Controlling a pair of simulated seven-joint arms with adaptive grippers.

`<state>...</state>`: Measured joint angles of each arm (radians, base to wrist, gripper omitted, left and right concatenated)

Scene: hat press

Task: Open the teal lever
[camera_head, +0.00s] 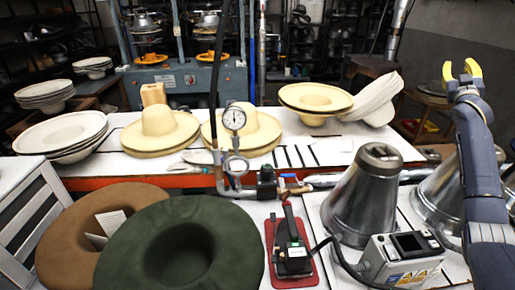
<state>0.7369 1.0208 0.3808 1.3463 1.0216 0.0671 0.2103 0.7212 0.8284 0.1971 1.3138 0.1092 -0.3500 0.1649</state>
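A small dark teal-looking part (266,182) sits on the pipe fitting below the pressure gauges, near the middle of the view. It is too small to tell whether it is the teal lever or which way it is turned. A small blue piece (287,176) is just right of it. My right gripper (460,74) is raised at the upper right, its yellow fingertips apart and pointing up, with nothing between them. It is well away from the fitting, up and to the right. My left gripper is not in view.
A green felt hat (225,222) and a brown one (62,250) lie at the front left. A black device (292,250) rests on a red base. A metal cone (350,205) and a grey control box (385,272) stand at the right. Round dial gauges (234,118) rise above the fitting.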

